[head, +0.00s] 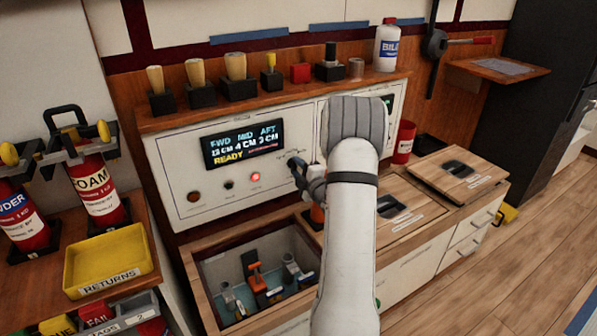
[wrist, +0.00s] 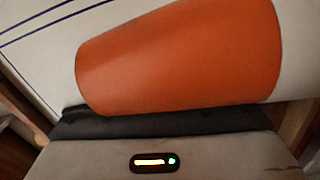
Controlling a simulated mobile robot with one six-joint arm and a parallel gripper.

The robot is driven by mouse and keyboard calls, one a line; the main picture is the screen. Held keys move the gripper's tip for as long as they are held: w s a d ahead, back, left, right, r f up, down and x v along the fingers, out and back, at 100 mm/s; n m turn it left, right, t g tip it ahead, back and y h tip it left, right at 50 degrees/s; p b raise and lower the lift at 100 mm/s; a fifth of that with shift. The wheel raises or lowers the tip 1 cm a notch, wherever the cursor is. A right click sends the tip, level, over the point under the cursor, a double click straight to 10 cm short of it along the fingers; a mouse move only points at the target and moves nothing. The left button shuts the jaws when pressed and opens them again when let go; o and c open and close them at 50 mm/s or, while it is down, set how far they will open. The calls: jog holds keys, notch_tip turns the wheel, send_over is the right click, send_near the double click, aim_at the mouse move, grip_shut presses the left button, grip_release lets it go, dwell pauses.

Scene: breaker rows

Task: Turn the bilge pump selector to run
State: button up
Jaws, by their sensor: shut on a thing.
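My gripper (head: 312,187) is low at the right part of the white control panel (head: 178,168), partly hidden behind my own arm. A dark piece touches or nearly touches the panel there, beside small print. I cannot tell whether it is the selector knob or part of my gripper. An orange, slightly tapered cylinder (head: 317,213) shows just below my gripper. It fills the wrist view (wrist: 180,60), lying across right in front of the gripper body. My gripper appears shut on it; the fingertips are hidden. The selector's setting cannot be read.
The panel display (head: 243,144) reads READY, above a lit red lamp (head: 255,176). An open bin (head: 205,290) with clamp-like tools lies below. A shelf (head: 215,107) holds handled tools and a white bottle (head: 387,47). A yellow returns tray (head: 108,258) and extinguishers stand left.

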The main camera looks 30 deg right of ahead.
jog(key=shift+m, duration=0.5)
jog(key=o, duration=1)
jog(key=shift+s+a+p, duration=0.15)
jog(key=shift+s+p, duration=0.2)
jog(key=shift+s, duration=1.6)
jog(key=shift+s+a+p, duration=0.1)
jog(key=shift+s+p, duration=0.25)
jog(key=shift+s, duration=1.6)
